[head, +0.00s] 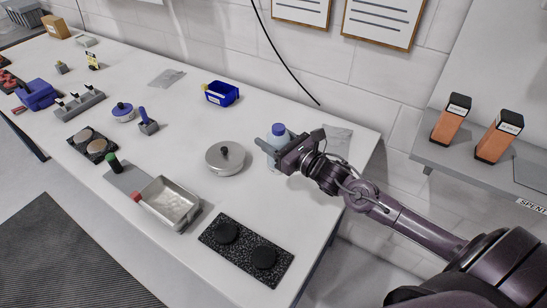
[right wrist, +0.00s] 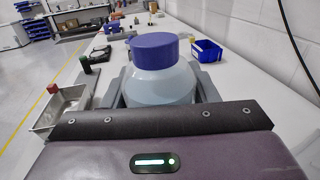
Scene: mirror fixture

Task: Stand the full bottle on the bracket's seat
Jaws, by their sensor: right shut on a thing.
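A pale, translucent bottle with a blue cap (head: 278,129) is held by my right gripper (head: 274,141) near the table's right end. In the right wrist view the bottle (right wrist: 160,84) stands upright between the two grey fingers, which close on its sides. Its lower part is largely hidden, so I cannot tell whether it touches the table or how full it is. I cannot single out the bracket or its seat for sure. My left gripper is not in view.
A round lidded metal pan (head: 225,160) stands left of the bottle. A blue bin (head: 221,93) is behind it, and a black speckled slab with two dark discs (head: 245,251) lies in front. A grey shelf marked SPENT (head: 440,162) holds two orange containers at the right.

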